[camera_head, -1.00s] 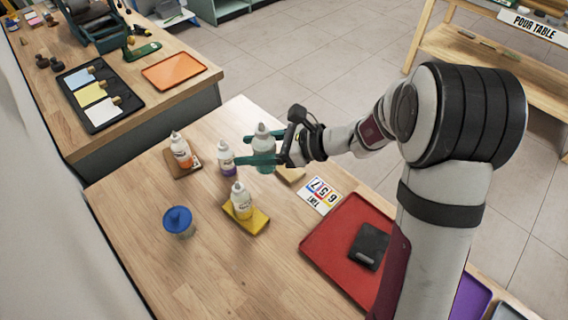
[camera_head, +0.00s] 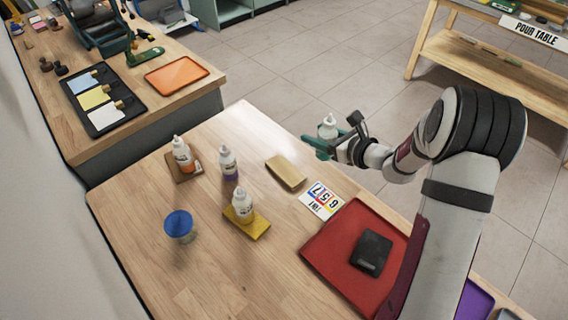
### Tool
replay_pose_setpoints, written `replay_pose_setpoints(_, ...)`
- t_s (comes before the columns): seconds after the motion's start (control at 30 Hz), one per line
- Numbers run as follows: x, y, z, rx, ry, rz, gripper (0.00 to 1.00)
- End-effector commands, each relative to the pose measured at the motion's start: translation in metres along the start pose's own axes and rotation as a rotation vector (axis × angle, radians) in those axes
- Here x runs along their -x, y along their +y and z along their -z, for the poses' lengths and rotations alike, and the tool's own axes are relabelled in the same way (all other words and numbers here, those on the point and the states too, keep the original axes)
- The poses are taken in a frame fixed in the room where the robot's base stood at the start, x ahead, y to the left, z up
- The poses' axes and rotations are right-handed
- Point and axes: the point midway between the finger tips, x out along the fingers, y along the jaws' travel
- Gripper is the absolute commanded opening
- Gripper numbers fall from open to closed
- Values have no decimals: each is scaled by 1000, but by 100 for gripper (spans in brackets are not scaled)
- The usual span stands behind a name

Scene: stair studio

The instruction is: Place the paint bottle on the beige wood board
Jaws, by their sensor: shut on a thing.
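My gripper (camera_head: 326,146) is shut on a white paint bottle (camera_head: 328,127). It holds the bottle upright, in the picture beyond the table's right edge, with the floor behind it. The fingers hide the bottle's lower part. The beige wood board (camera_head: 286,172) lies bare on the table, to the left of and below my gripper in the picture. Other paint bottles stand on the table: one with an orange band (camera_head: 182,154) on a brown board (camera_head: 186,171), one with a purple band (camera_head: 228,161), and one with a yellow band (camera_head: 242,203) on a yellow board (camera_head: 252,227).
A blue-lidded cup (camera_head: 179,225) stands at the front left. A printed card (camera_head: 321,200) lies right of the beige board. A red tray (camera_head: 335,252) with a black object (camera_head: 371,251) lies at the right. The table's front middle is clear.

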Motion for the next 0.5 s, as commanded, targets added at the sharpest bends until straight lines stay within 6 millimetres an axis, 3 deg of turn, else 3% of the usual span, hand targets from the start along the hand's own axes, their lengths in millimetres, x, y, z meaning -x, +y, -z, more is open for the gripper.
replay_pose_setpoints(0.23, -77, 42, 18, 1, 4, -8, 0)
replay_pose_setpoints(0.4, -103, 53, 25, 0, 2, -4, 0)
replay_pose_setpoints(0.5, -112, 54, 43, -2, 4, -3, 0)
